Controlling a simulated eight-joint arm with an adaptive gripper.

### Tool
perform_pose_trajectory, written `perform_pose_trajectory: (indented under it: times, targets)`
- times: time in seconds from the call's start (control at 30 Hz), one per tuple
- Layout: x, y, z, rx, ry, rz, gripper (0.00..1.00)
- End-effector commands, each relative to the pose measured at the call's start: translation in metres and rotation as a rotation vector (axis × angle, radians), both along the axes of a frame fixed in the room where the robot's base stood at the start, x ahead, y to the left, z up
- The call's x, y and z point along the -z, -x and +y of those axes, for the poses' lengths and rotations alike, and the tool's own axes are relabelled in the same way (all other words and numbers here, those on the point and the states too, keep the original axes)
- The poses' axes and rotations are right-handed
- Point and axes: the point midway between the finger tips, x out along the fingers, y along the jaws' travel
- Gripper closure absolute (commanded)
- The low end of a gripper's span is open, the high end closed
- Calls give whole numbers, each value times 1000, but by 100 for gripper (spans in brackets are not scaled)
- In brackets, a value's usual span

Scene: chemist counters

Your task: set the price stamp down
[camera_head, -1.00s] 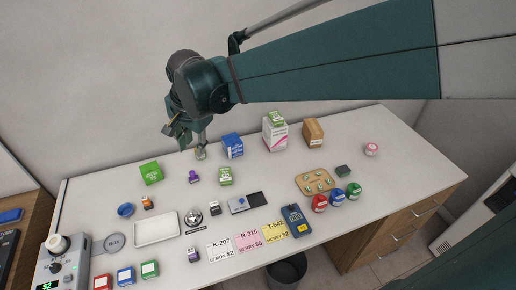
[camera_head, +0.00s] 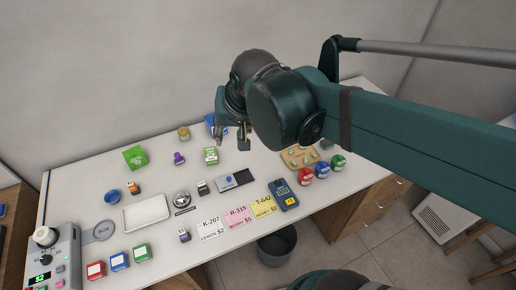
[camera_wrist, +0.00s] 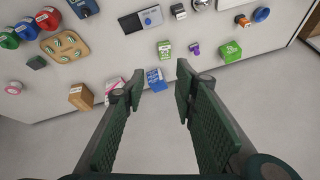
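My gripper (camera_head: 232,144) is above the back part of the counter, and it also shows in the wrist view (camera_wrist: 158,92). Its two fingers are apart with nothing between them. A small purple stamp-like item with a knob (camera_head: 178,158) stands upright on the counter, left of the gripper; it also shows in the wrist view (camera_wrist: 195,48). Other small stamp-like items are an orange and dark one (camera_head: 134,188), a black and white one (camera_head: 203,187) and a purple and white one (camera_head: 184,236). I cannot tell which is the price stamp.
A blue box (camera_wrist: 155,80) stands near the gripper, beside a pink and white box (camera_wrist: 114,88) and a brown box (camera_wrist: 81,97). A green box (camera_head: 135,157) and a yellowish jar (camera_head: 183,133) are to the left. A white tray (camera_head: 146,213) is empty.

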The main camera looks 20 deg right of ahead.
Motion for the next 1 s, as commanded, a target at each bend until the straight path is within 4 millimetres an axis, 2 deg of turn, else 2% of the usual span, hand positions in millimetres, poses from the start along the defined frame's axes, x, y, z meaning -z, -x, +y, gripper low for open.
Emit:
perform_pose_trajectory:
  times: [0.3, 0.5, 0.7, 1.0]
  targets:
    - [9, 43, -32, -137, 112, -77, 72]
    - [17, 63, -46, -207, 177, -114, 72]
    - [21, 72, -52, -242, 210, -130, 72]
    - [21, 72, -52, -248, 215, -133, 72]
